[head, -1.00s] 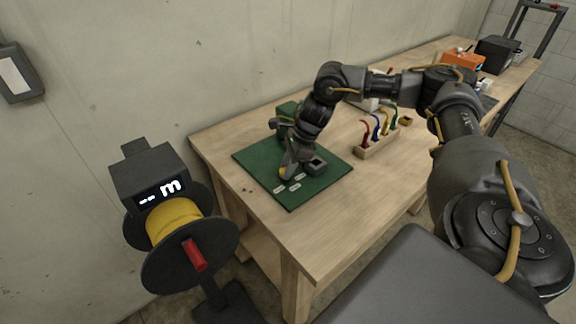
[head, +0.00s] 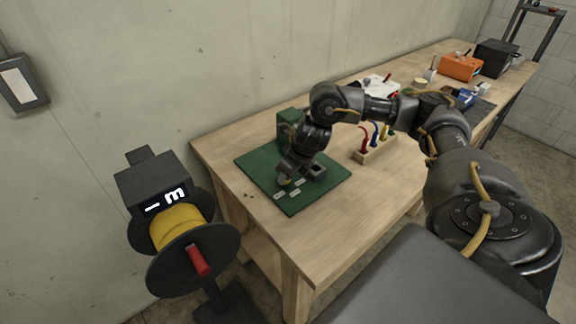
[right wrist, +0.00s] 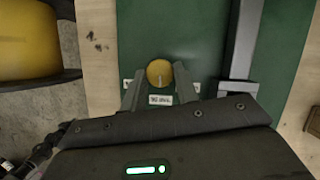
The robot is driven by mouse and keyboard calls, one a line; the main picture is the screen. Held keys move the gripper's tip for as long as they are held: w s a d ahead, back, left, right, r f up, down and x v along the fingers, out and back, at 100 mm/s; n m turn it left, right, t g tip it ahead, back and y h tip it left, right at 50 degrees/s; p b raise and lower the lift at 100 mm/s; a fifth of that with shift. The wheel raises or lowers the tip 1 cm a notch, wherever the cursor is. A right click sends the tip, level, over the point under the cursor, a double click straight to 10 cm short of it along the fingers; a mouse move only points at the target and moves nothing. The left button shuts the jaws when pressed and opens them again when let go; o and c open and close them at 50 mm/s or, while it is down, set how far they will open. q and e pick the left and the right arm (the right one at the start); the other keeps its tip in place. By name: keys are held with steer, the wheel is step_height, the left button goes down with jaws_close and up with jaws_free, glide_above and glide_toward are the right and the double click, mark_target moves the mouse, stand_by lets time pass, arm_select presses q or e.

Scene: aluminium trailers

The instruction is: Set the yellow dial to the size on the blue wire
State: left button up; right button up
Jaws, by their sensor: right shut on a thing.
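The yellow dial (right wrist: 159,72) sits on the green board (head: 306,196), with a pale mark on its lower part in the right wrist view. My right gripper (right wrist: 159,84) has its two fingers around the dial and is shut on it. In the head view the right gripper (head: 285,178) mostly hides the dial. White labels (head: 280,195) lie around the dial; their print is too small to read. The blue wire (head: 375,132) stands in a wooden rack (head: 372,154) beside red and yellow wires; its size marking cannot be read. My left gripper is out of view.
A cable reel (head: 187,250) with yellow cable and a lit display stands left of the wooden bench (head: 258,229). A green block (head: 290,124) stands at the board's back edge. An orange box (head: 461,67) and a black box (head: 496,57) sit at the bench's far end.

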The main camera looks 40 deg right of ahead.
steer(key=shift+r+m+p, duration=0.1)
steer(key=shift+m+p, duration=0.2)
steer(key=shift+m, duration=0.2)
steer(key=shift+h, duration=0.3)
steer(key=o, duration=1)
steer(key=shift+c, duration=0.2)
steer(key=p+v, duration=0.2)
steer(key=v, duration=0.8)
steer(key=shift+s+r, duration=0.2)
steer(key=shift+r, duration=0.1)
